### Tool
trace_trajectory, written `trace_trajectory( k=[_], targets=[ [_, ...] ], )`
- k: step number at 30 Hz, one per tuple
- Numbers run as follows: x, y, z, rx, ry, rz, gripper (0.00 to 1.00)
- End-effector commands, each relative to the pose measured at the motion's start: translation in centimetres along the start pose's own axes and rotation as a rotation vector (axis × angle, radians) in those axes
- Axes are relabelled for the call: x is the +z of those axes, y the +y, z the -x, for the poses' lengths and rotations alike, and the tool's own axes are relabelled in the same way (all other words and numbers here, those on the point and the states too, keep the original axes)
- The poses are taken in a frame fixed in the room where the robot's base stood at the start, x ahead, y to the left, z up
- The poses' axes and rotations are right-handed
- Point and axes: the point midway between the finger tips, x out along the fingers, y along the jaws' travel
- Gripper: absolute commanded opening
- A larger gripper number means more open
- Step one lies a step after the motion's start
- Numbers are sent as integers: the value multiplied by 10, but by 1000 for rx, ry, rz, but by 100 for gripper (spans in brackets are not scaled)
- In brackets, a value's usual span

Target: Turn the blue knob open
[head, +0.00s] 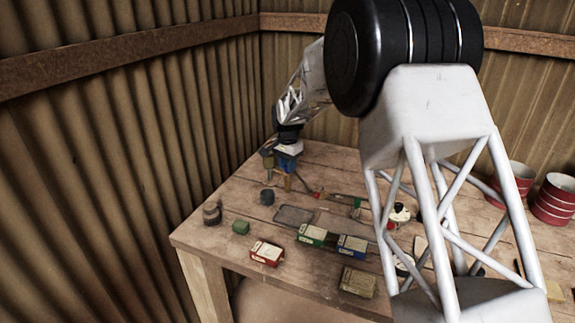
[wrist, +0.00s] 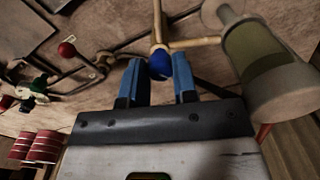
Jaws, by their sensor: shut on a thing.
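In the head view my gripper (head: 284,172) points down at the far left part of the table, and I cannot make out the knob there. A red knob (wrist: 67,49) on a dark bar lies to the left in the wrist view.
A greenish cylinder with pale ends (wrist: 258,55) stands close to the right finger. On the wooden table (head: 200,241) are a red box (head: 266,253), a green box (head: 312,235), a blue box (head: 352,246) and a dark tray (head: 293,215). Red tins (head: 553,200) stand at right.

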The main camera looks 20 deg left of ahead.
Motion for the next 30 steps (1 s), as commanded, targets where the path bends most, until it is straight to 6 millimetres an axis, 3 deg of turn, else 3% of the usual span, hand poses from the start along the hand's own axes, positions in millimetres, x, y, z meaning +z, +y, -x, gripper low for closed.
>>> trace_trajectory(
  k=[30],
  targets=[
    [0,0,2,-1,1,926,3]
  ],
)
